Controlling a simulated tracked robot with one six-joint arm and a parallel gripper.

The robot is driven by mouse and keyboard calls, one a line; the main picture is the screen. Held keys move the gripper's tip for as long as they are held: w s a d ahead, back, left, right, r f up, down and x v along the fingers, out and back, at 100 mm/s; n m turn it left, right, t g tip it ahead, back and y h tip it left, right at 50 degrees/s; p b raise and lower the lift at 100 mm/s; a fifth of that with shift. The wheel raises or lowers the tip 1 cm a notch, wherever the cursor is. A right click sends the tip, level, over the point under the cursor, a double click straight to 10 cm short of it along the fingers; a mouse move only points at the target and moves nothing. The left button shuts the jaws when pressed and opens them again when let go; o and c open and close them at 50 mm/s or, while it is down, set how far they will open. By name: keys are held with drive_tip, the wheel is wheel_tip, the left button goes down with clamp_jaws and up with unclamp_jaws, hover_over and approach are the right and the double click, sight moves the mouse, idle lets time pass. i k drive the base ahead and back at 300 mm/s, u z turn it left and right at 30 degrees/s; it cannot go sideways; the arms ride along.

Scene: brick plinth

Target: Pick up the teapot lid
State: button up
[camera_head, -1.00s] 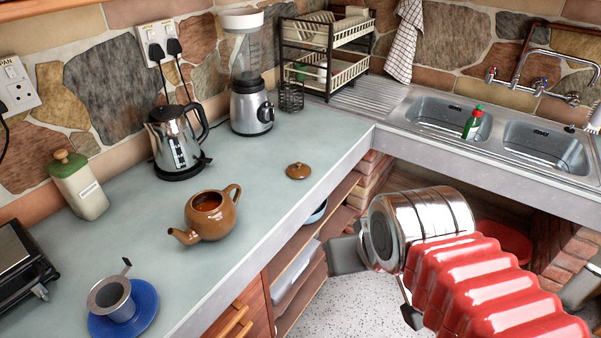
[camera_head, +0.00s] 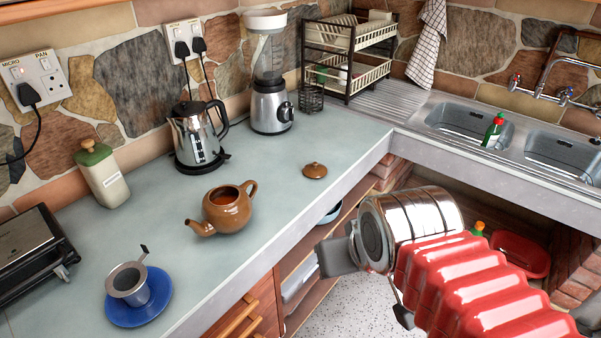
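The brown teapot lid (camera_head: 315,170) lies on the worktop with its small knob up, near the front edge. The brown teapot (camera_head: 228,208) stands open to the left of it, spout pointing left. My gripper (camera_head: 345,258) shows at the end of my red and silver arm, in front of the worktop and lower right of the lid. It is clear of the lid and teapot. One dark grey finger shows to the left and a thin dark part below; the silver wrist hides much of the rest, so its opening is unclear.
The worktop (camera_head: 190,260) is clear around the lid. Behind stand a steel kettle (camera_head: 197,140) and a blender (camera_head: 270,105). A blue saucer (camera_head: 150,305) with a metal strainer, a canister (camera_head: 103,178) and a toaster (camera_head: 35,250) are left. The sink (camera_head: 465,122) is right.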

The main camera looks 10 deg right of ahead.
sight(314, 170)
drive_tip(key=u, duration=4.25)
drive_tip(key=k, duration=1.05)
drive_tip(key=u, duration=0.05)
